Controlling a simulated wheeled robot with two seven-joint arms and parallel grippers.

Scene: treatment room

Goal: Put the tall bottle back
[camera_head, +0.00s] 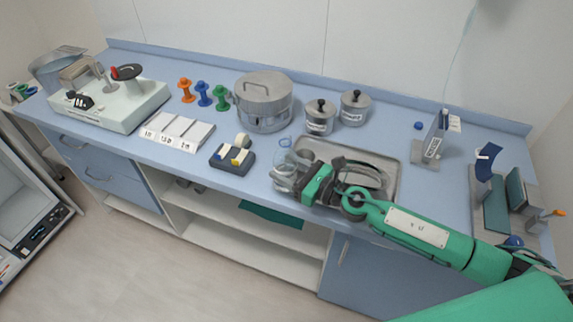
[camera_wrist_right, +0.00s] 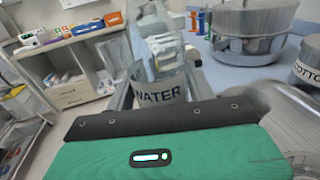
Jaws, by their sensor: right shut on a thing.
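The tall bottle is clear glass with a band reading WATER. In the head view the bottle (camera_head: 284,158) is at the left end of the metal tray, near the counter's front edge. My right gripper (camera_head: 290,180) is shut on it and partly covers it. In the right wrist view the bottle (camera_wrist_right: 158,92) stands between the two fingers of the gripper (camera_wrist_right: 160,82), with its label facing the camera. I cannot tell whether its base touches anything. My left gripper is not in view.
The metal tray (camera_head: 388,183) lies under my right forearm. Behind it are two small lidded jars (camera_head: 320,118) (camera_head: 354,108) and a large steel pot (camera_head: 263,105). A dark tape holder (camera_head: 232,160) is left of the bottle. A box stand (camera_head: 428,150) is to the right.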

